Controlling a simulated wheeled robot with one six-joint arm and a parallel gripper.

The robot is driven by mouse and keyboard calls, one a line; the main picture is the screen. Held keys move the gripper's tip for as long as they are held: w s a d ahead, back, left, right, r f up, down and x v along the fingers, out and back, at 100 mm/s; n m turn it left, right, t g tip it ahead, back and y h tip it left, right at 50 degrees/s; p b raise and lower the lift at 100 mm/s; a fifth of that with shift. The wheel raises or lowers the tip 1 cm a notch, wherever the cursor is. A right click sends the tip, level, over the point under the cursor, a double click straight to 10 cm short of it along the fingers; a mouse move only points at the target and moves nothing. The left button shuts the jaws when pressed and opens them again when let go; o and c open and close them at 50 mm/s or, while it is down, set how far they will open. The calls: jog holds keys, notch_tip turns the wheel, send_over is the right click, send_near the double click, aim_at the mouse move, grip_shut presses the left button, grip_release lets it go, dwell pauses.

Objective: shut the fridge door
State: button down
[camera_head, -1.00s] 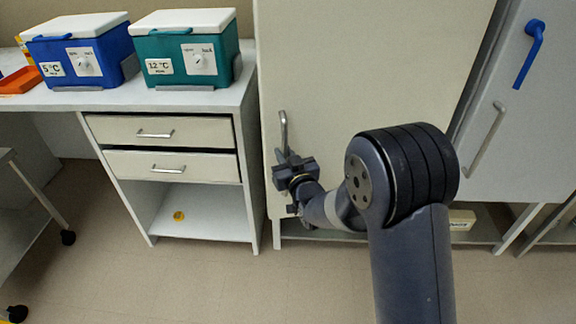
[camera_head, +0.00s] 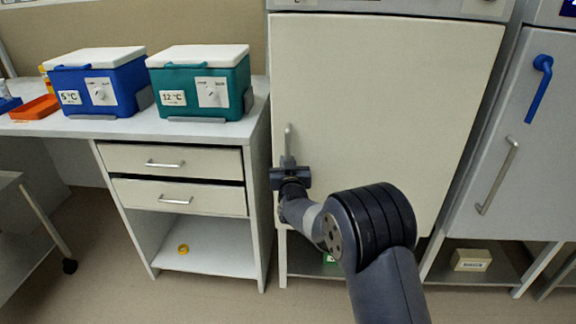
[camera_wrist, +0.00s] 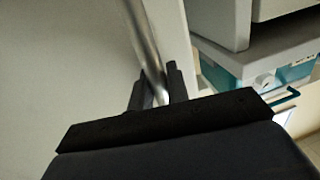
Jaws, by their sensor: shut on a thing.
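The fridge door (camera_head: 390,110) is a large cream panel in the middle of the head view, below a pale top panel (camera_head: 390,7). It looks close to its cabinet; whether a narrow gap remains cannot be told. Its upright metal handle (camera_head: 288,138) is near the door's left edge. My gripper (camera_head: 289,166) is at the lower part of this handle. In the wrist view my gripper's two dark fingers (camera_wrist: 156,88) are shut around the metal handle bar (camera_wrist: 146,45), with the pale door surface (camera_wrist: 65,65) on the left.
A drawer unit (camera_head: 180,190) stands left of the fridge, under a counter with a blue box (camera_head: 100,82) and a teal box (camera_head: 200,85). A grey cabinet (camera_head: 510,150) with a blue lever (camera_head: 540,88) stands on the right. Floor shows at lower left.

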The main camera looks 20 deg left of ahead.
jog(key=shift+w+d+r, duration=0.1)
jog(key=shift+r, duration=0.1)
jog(key=c, duration=1.5)
grip_release()
jog(key=shift+w+f, duration=0.1)
jog(key=shift+o, duration=0.3)
jog(key=shift+f, duration=0.15)
jog(key=v, duration=1.1)
jog(key=shift+a, duration=0.2)
jog(key=x, duration=1)
jog(key=shift+w, duration=0.3)
